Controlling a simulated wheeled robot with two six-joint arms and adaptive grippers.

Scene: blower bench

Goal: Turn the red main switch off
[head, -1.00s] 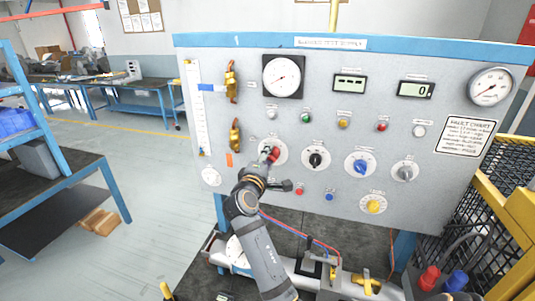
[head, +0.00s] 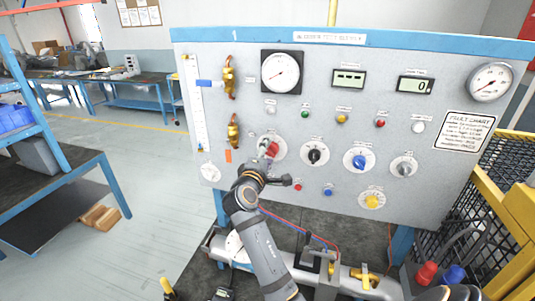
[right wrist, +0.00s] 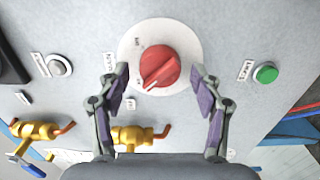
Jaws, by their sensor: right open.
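The red main switch (head: 272,149) is a round red knob on a white dial, on the left part of the grey panel. In the right wrist view the knob (right wrist: 159,66) fills the middle, and its white mark points to the lower left. Small dial labels beside it are too blurred to read surely. My right gripper (right wrist: 160,74) is open, one finger on each side of the knob with gaps visible. In the head view the right gripper (head: 264,157) is in front of the dial and partly covers it. My left gripper is not in view.
Brass valves (head: 230,132) stand left of the switch. A black knob (head: 315,153) and a blue knob (head: 360,161) are to its right. A green button (right wrist: 266,73) is close by in the wrist view. A yellow cage (head: 495,190) stands at the right.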

